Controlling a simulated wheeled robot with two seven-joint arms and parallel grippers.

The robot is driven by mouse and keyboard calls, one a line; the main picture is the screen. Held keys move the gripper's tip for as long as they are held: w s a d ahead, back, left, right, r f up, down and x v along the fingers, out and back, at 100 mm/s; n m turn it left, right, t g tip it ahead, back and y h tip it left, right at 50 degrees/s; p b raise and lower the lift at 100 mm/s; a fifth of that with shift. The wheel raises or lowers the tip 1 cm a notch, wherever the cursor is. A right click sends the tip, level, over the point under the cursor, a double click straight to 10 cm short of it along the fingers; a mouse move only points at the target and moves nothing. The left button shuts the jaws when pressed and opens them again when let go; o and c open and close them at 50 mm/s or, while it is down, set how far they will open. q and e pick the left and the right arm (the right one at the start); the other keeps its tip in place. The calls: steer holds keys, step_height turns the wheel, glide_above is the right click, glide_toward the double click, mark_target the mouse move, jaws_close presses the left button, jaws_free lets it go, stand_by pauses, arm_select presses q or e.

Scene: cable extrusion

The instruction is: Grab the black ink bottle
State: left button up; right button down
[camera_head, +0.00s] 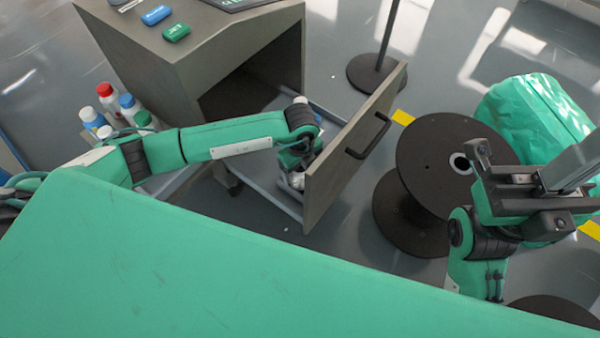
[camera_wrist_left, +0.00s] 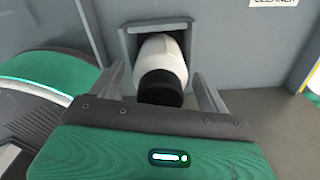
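A white bottle with a black cap (camera_wrist_left: 162,75) stands in a square grey holder in the left wrist view. It appears to be the black ink bottle. My left gripper (camera_wrist_left: 163,88) has one finger on each side of it, with gaps that seem to show between fingers and bottle. In the head view my left gripper (camera_head: 292,168) reaches down into the open drawer (camera_head: 345,150), behind its front panel. A white object (camera_head: 296,181) shows partly beneath it. My right gripper (camera_head: 520,187) is at the right, empty, its fingers apart.
Several bottles with coloured caps (camera_head: 105,92) stand left of the grey cabinet (camera_head: 190,75). A black spool (camera_head: 425,150) and a green bag (camera_head: 535,105) stand right of the drawer. A "CLEANER" label (camera_wrist_left: 273,2) shows in the wrist view.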

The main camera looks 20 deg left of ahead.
arm_select(q)
steer(key=c, duration=1)
steer(key=shift+r, duration=0.1)
steer(key=shift+c, duration=0.2)
